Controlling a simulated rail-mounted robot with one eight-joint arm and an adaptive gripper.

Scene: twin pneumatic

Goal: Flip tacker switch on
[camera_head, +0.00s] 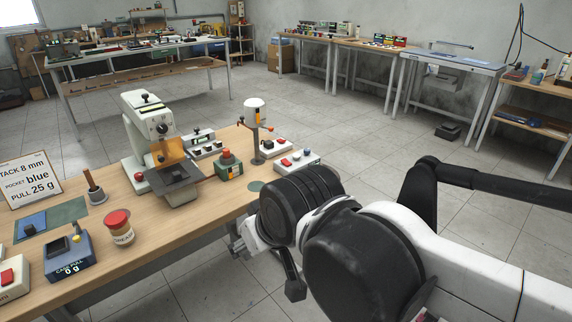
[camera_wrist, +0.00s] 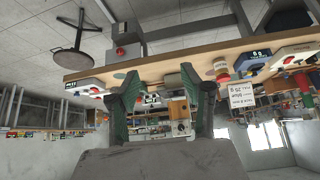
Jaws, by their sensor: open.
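A white bench machine with an orange guard (camera_head: 168,151), which looks like the tacker, stands on the wooden workbench (camera_head: 150,215). Beside it are a white box with black knobs (camera_head: 207,149) and a green box with a red mushroom button (camera_head: 229,167). A white box with red and blue buttons (camera_head: 298,162) sits near the bench's right end. I cannot tell which control is the tacker switch, nor its position. My gripper (camera_wrist: 158,78) is open and empty in the wrist view, its green fingers apart. In the head view my arm largely hides it, off the bench's front edge.
A sign (camera_head: 32,179) reads tack 8 mm, pocket blue, pull 25 g. A scale (camera_head: 70,256) and a red-topped jar (camera_head: 118,226) stand at the bench's left. A white-topped post fixture (camera_head: 255,125) stands at the right. The wrist view is upside down and shows a stool (camera_wrist: 74,42).

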